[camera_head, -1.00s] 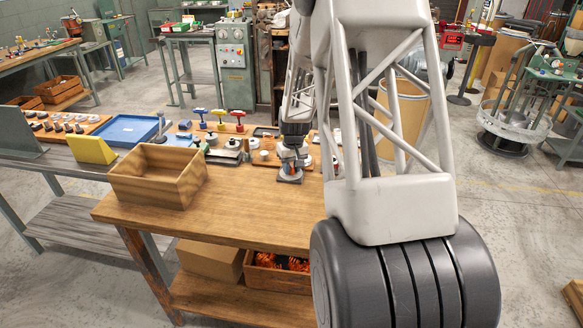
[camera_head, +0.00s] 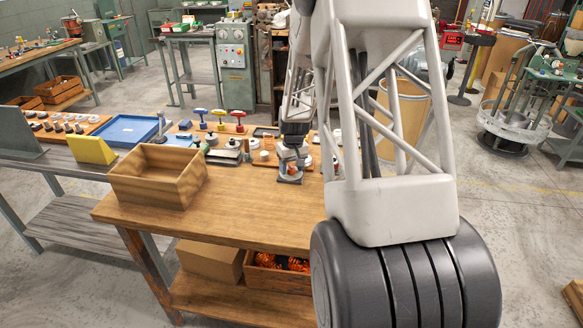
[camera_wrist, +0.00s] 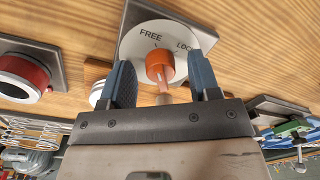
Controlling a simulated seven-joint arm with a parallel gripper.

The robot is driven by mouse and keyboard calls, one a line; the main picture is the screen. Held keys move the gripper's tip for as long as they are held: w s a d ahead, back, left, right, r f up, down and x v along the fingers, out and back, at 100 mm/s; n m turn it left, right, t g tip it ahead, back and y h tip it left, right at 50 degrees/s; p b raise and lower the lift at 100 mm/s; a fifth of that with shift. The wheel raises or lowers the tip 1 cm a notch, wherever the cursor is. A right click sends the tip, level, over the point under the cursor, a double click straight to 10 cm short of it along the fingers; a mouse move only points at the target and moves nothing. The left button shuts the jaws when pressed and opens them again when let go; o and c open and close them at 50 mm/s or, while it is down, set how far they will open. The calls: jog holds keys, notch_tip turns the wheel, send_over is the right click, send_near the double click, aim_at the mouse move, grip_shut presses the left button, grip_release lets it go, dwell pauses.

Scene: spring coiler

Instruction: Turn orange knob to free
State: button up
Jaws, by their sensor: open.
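The orange knob (camera_wrist: 159,66) sits at the middle of a white round dial (camera_wrist: 136,47) on a dark square plate (camera_wrist: 187,14), in the wrist view. The dial reads FREE at upper left and LOCK at upper right. A short mark shows on the dial just above the knob, close to FREE. My gripper (camera_wrist: 160,78) is open, with one blue-grey finger on each side of the knob and gaps between. In the head view my gripper (camera_head: 291,160) is over the wooden bench, above the dial's base (camera_head: 290,179); the knob is hard to make out there.
A red round part on a plate (camera_wrist: 24,76) lies left of the dial in the wrist view. In the head view an open wooden box (camera_head: 158,177) stands left on the bench. Blue, yellow and red handled tools (camera_head: 220,116) stand behind. The bench front is clear.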

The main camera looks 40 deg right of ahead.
aim_at(291, 166)
jog(key=shift+d+r, duration=0.2)
jog(key=shift+r, duration=3.65)
jog(key=shift+s+a+r, duration=0.2)
jog(key=shift+a+r, duration=0.15)
jog(key=s+a+r+n+t, duration=0.1)
jog(key=s+a+r, duration=0.6)
jog(key=a, duration=0.3)
jog(key=s+a+r, duration=0.6)
jog(key=s+a, duration=0.1)
jog(key=a, duration=0.3)
jog(key=s+a+r, duration=0.1)
jog(key=s+a, duration=0.5)
jog(key=s, duration=0.4)
jog(key=s+a+r+n+t, duration=0.1)
jog(key=s+a, duration=0.5)
jog(key=s, duration=0.5)
jog(key=shift+a+h, duration=0.2)
jog(key=shift+h, duration=0.2)
